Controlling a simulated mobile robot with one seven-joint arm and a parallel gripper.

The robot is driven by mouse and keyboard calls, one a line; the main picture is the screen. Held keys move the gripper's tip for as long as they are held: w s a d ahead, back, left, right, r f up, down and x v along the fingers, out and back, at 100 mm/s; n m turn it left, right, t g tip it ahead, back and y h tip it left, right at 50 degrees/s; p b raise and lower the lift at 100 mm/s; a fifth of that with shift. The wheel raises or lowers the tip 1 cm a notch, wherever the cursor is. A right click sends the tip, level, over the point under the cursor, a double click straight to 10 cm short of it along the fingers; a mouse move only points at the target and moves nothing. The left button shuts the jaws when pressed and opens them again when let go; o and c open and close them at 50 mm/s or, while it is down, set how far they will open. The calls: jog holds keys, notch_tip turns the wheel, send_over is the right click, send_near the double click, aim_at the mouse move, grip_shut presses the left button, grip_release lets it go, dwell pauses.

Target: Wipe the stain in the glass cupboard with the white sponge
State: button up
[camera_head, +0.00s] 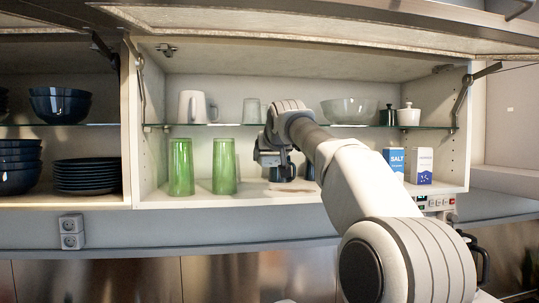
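The open cupboard (320,62) has a glass shelf across its middle. A faint brownish patch (292,188) shows on the cupboard floor, right of the green glasses; it looks like the stain. My arm reaches into the cupboard from the lower right. My gripper (270,158) is inside, below the glass shelf and above and left of the patch. It is small and partly covered by my wrist, so I cannot tell whether it is open or shut. I cannot make out the white sponge.
Two green glasses (224,167) stand close left of my gripper. A salt box (394,161) and another carton (420,165) stand right. A white pitcher (193,107) and a glass bowl (350,110) stand on the shelf. The raised flap (320,28) hangs overhead.

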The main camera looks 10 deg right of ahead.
aim_at(317, 190)
notch_tip(317, 190, down, 3)
jog(key=shift+s+f+b, duration=0.1)
jog(key=shift+b, duration=0.7)
jog(key=shift+f+b, duration=1.05)
jog(key=shift+f, duration=0.05)
jog(key=shift+f+b, duration=0.9)
jog(key=shift+f, duration=0.15)
jog(key=shift+d, duration=1.4)
jog(key=shift+d+f+p, duration=0.1)
jog(key=shift+d+p, duration=0.3)
jog(key=shift+d, duration=1.55)
jog(key=shift+d+p, duration=0.6)
jog(key=shift+d, duration=2.7)
jog(key=shift+a, duration=1.85)
